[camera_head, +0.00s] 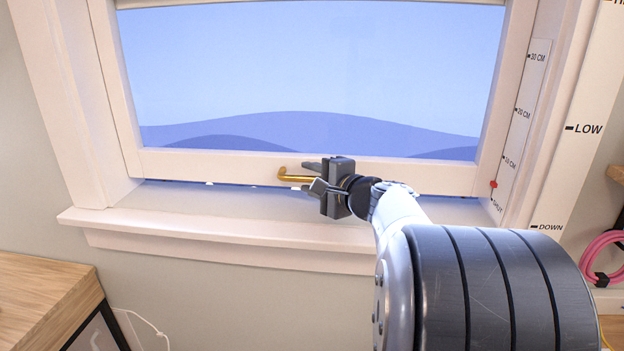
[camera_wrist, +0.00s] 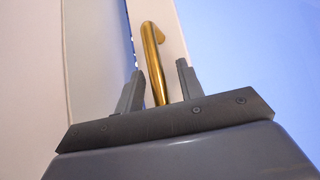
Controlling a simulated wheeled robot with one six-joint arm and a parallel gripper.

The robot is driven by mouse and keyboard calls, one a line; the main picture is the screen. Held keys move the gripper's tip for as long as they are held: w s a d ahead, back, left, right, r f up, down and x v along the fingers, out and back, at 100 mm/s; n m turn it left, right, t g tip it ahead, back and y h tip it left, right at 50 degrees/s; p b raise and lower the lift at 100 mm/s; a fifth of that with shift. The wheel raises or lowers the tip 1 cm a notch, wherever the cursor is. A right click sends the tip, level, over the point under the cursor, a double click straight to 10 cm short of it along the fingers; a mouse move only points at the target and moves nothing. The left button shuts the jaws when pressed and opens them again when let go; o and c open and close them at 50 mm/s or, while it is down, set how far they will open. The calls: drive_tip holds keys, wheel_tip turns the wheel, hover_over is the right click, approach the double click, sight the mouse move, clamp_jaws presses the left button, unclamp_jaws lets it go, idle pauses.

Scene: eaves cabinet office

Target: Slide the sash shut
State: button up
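The white window sash (camera_head: 220,165) is low in its frame, with its bottom rail just above the sill (camera_head: 190,203). A thin dark strip runs under the rail, and a narrow blue slit shows beside it in the wrist view. The brass handle (camera_head: 292,177) is on the bottom rail. My gripper (camera_head: 312,177) is at the handle, one finger above and one below. In the wrist view the handle (camera_wrist: 156,65) stands between the open fingers (camera_wrist: 160,85), with visible space at least on its right side. Contact with the left finger is unclear.
A scale (camera_head: 520,115) on the right jamb has a red marker (camera_head: 493,184) slightly above its SHUT label. A wooden desk (camera_head: 40,300) is at lower left. A pink cable coil (camera_head: 602,255) hangs at right.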

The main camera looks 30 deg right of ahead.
drive_tip(key=v, duration=1)
drive_tip(key=shift+s, duration=0.4)
drive_tip(key=shift+c, duration=0.3)
